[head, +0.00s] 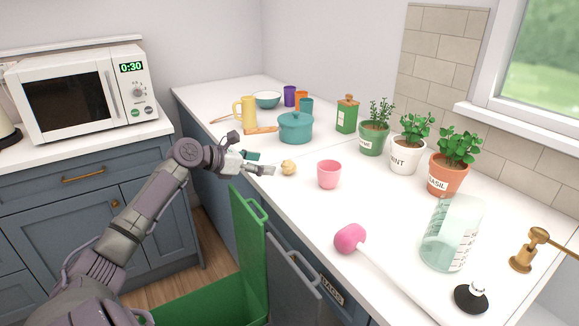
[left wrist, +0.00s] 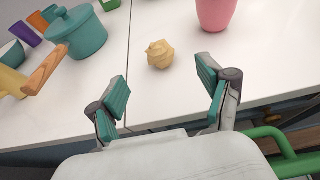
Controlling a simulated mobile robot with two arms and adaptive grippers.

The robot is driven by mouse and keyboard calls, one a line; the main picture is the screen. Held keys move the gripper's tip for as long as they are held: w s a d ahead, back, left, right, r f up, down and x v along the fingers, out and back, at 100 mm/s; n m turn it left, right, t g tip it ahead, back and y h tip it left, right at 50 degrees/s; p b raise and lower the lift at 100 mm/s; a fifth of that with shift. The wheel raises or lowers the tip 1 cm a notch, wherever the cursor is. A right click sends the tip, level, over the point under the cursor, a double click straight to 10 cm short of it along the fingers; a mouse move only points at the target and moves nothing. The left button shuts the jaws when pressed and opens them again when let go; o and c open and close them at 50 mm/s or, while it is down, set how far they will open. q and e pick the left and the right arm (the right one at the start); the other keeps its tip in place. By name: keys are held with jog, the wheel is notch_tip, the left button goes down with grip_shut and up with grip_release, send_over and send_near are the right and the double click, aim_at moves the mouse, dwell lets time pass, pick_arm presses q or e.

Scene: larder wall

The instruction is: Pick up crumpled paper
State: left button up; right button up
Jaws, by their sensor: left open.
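The crumpled paper (head: 289,167) is a small tan ball on the white counter, between the teal pot and the pink cup. It also shows in the left wrist view (left wrist: 160,54), beyond the fingertips and roughly between them. My left gripper (head: 262,163) is open and empty, just left of the paper at the counter's front edge. Its two teal-padded fingers stand apart in the left wrist view (left wrist: 166,92). The gripper does not appear to touch the paper. My right gripper is not in view.
A pink cup (head: 329,174) stands right of the paper, and a teal pot (head: 296,127) with a wooden handle stands behind it. An open green bin (head: 249,240) is below the counter edge.

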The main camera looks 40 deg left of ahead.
aim_at(288, 166)
pick_arm(q)
jog(key=x, duration=0.4)
jog(key=shift+w+d+f, duration=0.1)
jog(key=shift+w+f, duration=0.05)
jog(key=shift+w, duration=0.2)
jog(key=x, duration=0.4)
jog(key=shift+w+f, duration=0.2)
jog(key=shift+w, duration=0.1)
jog(key=c, duration=0.8)
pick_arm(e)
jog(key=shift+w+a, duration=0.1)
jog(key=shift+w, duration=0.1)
pick_arm(q)
jog(key=shift+c, duration=0.2)
